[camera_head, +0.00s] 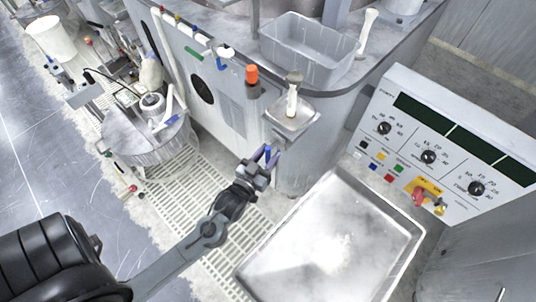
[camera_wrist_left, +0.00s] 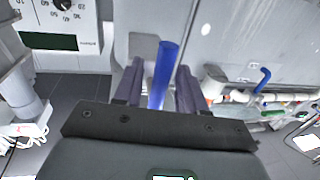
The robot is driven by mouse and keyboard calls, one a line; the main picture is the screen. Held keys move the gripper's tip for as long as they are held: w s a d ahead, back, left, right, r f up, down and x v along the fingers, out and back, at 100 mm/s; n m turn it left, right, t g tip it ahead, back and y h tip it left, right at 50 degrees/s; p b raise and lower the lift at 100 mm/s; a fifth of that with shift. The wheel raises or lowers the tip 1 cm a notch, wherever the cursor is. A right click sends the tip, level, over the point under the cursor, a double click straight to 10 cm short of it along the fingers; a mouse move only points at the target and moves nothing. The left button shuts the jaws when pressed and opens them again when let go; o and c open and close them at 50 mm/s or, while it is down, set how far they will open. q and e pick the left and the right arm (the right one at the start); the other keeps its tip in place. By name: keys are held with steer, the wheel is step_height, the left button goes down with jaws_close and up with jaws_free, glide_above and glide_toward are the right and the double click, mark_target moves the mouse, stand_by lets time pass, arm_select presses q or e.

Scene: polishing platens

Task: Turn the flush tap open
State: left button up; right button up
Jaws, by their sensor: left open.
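A blue lever (camera_wrist_left: 164,68), which looks like the flush tap's handle, stands between the two fingers of my left gripper (camera_wrist_left: 159,80) in the left wrist view. The fingers are open, one on each side of it, with a visible gap on both sides. In the head view my left gripper (camera_head: 266,158) is at the front corner of the grey machine cabinet, and a small part of the blue lever (camera_head: 268,152) shows between its fingers. The lever's base is hidden. My right gripper is in neither view.
An orange knob (camera_head: 252,74) and a blue-handled fitting (camera_head: 223,65) sit along the cabinet's top edge. A small tray (camera_head: 298,124) juts out above my gripper. A control panel (camera_head: 450,140) and a metal plate (camera_head: 325,250) are on the right.

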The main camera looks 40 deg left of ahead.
arm_select(q)
jaws_close()
stand_by(0.4)
